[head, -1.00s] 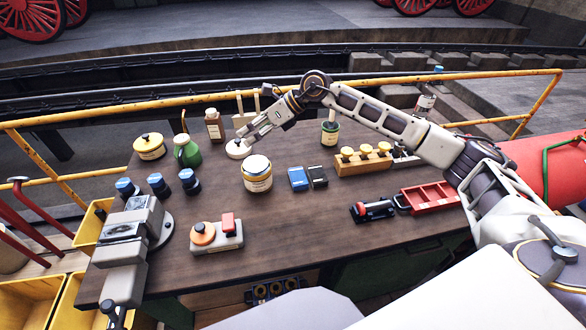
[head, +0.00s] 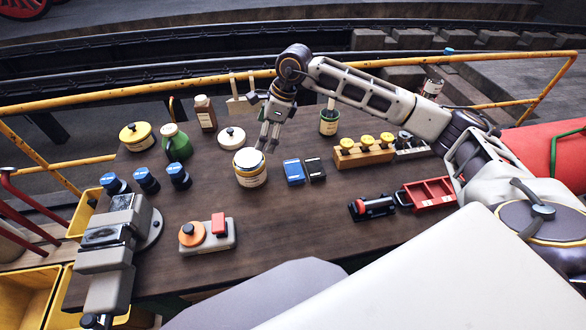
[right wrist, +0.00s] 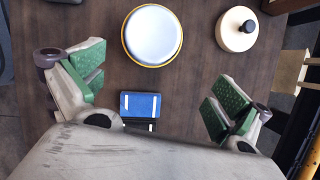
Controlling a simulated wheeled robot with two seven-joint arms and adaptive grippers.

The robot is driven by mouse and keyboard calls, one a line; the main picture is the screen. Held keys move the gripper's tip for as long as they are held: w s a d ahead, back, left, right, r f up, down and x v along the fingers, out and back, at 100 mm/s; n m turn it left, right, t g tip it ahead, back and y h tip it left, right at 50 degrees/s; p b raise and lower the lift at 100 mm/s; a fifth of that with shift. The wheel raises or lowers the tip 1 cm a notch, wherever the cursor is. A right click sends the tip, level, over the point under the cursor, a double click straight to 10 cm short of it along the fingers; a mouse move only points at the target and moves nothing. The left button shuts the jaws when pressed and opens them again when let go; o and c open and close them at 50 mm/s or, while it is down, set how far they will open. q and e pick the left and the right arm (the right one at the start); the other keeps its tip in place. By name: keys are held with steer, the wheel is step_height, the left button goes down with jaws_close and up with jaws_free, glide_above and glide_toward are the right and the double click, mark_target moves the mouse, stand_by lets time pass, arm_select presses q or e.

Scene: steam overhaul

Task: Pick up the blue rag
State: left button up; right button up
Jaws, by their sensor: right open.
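A small flat blue item (head: 294,172) with a pale mark lies on the workbench, beside a similar black item (head: 316,169). It is the only flat blue thing on the bench; I cannot tell for sure that it is a folded rag. In the right wrist view the blue item (right wrist: 141,105) lies below and between the fingers, and the black one is mostly hidden. My right gripper (head: 267,146) points down above the bench, behind and left of the blue item. Its green-padded fingers (right wrist: 156,88) are spread wide and empty. My left gripper is not in view.
A white-lidded jar (head: 250,168) stands close left of the blue item. A knobbed white lid (head: 231,137) lies behind it. A wooden block with yellow knobs (head: 363,151) and a dark green can (head: 329,122) stand to the right. Bare bench lies in front.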

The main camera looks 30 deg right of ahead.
steer(key=s+d+f+n+g+h, duration=0.1)
steer(key=s+d+n+g+h, duration=0.1)
steer(key=d, duration=0.5)
steer(key=shift+s+d+f+h, duration=0.25)
steer(key=shift+s+h, duration=0.5)
steer(key=shift+h, duration=0.25)
steer(key=shift+f, duration=0.1)
steer(key=p, duration=0.1)
glide_above(294, 168)
steer(key=shift+f, duration=4.25)
